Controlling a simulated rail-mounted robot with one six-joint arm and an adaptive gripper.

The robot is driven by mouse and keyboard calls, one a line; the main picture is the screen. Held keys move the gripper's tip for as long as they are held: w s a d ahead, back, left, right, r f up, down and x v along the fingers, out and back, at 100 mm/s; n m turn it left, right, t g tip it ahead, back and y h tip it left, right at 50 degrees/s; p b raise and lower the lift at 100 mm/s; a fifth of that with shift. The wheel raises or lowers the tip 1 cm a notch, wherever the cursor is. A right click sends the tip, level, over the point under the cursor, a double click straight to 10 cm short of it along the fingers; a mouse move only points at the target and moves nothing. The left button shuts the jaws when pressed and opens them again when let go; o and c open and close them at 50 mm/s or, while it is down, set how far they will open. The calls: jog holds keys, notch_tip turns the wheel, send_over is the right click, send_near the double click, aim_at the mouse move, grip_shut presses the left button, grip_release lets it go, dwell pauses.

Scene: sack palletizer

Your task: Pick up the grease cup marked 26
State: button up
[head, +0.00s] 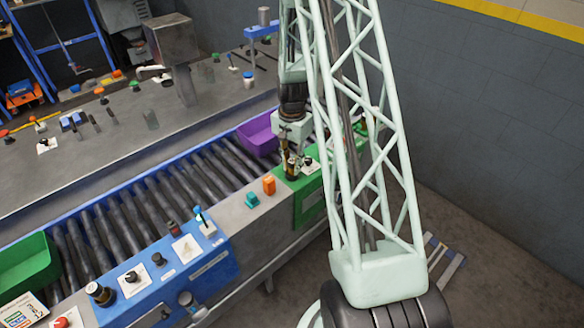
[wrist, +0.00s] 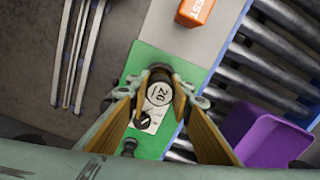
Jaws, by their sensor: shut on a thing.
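The grease cup (wrist: 159,94) shows in the wrist view as a round dark-rimmed cup with a pale top marked 26. It sits between the two tan finger pads of my gripper (wrist: 160,86), which is shut on it from both sides. In the head view my gripper (head: 291,160) points down at the green panel (head: 308,205) at the right end of the conveyor. There the cup is small and partly hidden by the fingers. I cannot tell whether the cup's base touches the panel.
A black knob on a white plate (wrist: 151,120) is close beside the cup. A purple bin (head: 258,134) sits on the roller conveyor (head: 150,195) behind. A blue control panel (head: 170,275) is at front left.

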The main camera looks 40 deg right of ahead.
aim_at(292, 161)
jog(key=shift+r, duration=0.1)
jog(key=shift+r, duration=1.65)
jog(key=s+a+r, duration=0.1)
jog(key=s+a, duration=0.7)
jog(key=s, duration=0.5)
jog(key=shift+s+a+r+b, duration=0.15)
jog(key=shift+s+r+b, duration=0.1)
jog(key=shift+s+b, duration=0.15)
jog(key=shift+r, duration=0.1)
jog(key=shift+r+p, duration=1.25)
jog(key=shift+r, duration=1.15)
jog(key=shift+w, duration=0.1)
